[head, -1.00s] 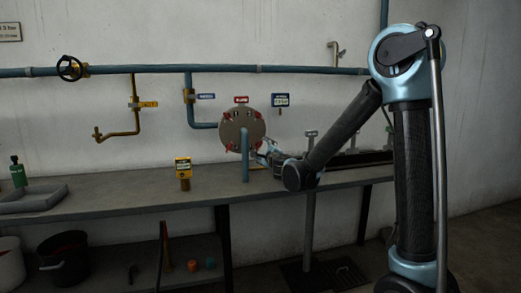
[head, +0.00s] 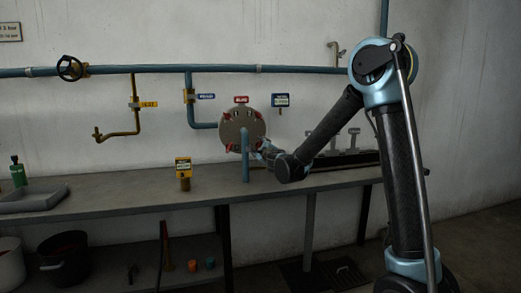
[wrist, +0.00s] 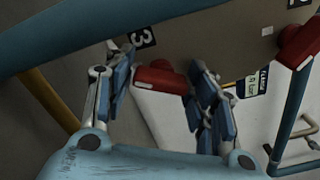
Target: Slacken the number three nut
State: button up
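The round flange (head: 236,130) stands above the bench, with several red nuts around its rim. In the wrist view the red number three nut (wrist: 160,78) sits on the flange face (wrist: 200,45), beside a dark tag marked 3 (wrist: 142,37). My gripper (wrist: 163,68) is open, its two blue-padded fingers on either side of this nut. The nut's right end is very near the right finger and partly hidden by it; contact is not clear. In the head view my gripper (head: 265,150) is small at the flange's lower right.
A blue pipe (head: 245,160) runs in front of the flange and crosses the top of the wrist view (wrist: 90,40). Another red nut (wrist: 300,42) is at the right. The bench (head: 120,192) holds a yellow-labelled gauge (head: 184,170) and a grey tray (head: 35,199).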

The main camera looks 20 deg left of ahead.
jog(key=c, duration=0.4)
jog(key=shift+n, duration=0.3)
jog(key=n, duration=0.6)
jog(key=shift+s, duration=0.1)
jog(key=n, duration=0.6)
jog(key=shift+n, duration=0.3)
jog(key=o, duration=1)
jog(key=shift+o, duration=0.2)
